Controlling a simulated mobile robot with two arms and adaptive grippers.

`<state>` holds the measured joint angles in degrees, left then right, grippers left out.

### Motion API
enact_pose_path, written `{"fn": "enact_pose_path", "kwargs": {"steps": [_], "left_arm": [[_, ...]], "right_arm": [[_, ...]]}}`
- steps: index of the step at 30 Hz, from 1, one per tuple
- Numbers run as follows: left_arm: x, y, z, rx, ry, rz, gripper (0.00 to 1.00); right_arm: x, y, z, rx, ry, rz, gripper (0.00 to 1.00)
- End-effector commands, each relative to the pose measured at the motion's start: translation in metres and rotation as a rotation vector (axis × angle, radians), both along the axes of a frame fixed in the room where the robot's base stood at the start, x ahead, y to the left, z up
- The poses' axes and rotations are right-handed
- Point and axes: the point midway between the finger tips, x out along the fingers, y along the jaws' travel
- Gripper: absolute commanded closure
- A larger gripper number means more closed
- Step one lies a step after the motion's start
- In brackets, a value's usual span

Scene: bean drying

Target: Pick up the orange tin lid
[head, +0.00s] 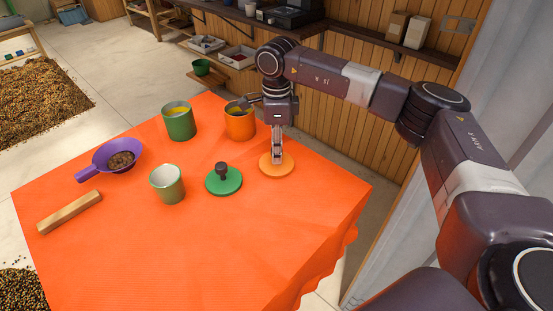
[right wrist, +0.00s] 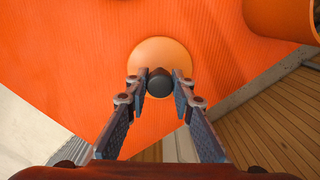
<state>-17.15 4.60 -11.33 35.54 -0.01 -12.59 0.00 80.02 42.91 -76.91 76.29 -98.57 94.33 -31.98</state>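The orange tin lid (head: 289,168) lies flat on the orange-covered table, with a dark knob (right wrist: 160,85) on top. My right gripper (head: 277,158) points down over it. In the right wrist view its two fingers (right wrist: 161,76) stand on both sides of the knob and look to touch it, with no clear gap. The lid appears to rest on the cloth. The orange tin (head: 240,126) stands behind and left of the lid, partly hidden by my wrist. It also shows in the right wrist view (right wrist: 283,18). My left gripper is not in view.
The green lid (head: 224,187) with its dark knob lies left of the orange one. The table's front (head: 230,255) is clear.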

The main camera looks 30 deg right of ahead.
Motion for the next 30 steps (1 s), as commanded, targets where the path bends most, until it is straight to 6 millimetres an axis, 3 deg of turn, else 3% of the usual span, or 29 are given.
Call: {"fn": "enact_pose_path", "kwargs": {"steps": [5, 14, 19, 23, 30], "left_arm": [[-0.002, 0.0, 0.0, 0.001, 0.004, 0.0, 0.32], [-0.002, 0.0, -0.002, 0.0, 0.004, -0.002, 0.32], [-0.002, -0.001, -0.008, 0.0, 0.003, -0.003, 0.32], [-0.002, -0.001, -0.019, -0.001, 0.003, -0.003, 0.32], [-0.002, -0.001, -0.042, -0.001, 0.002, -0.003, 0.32]], "right_arm": [[0.0, 0.0, 0.0, 0.0, -0.001, 0.0, 1.0], [0.001, 0.0, 0.002, 0.0, -0.002, 0.0, 1.0], [0.002, 0.001, 0.015, 0.001, -0.005, 0.0, 1.0], [0.002, 0.001, 0.037, 0.001, -0.007, 0.0, 1.0], [0.002, 0.001, 0.107, 0.002, -0.009, 0.001, 1.0]]}}
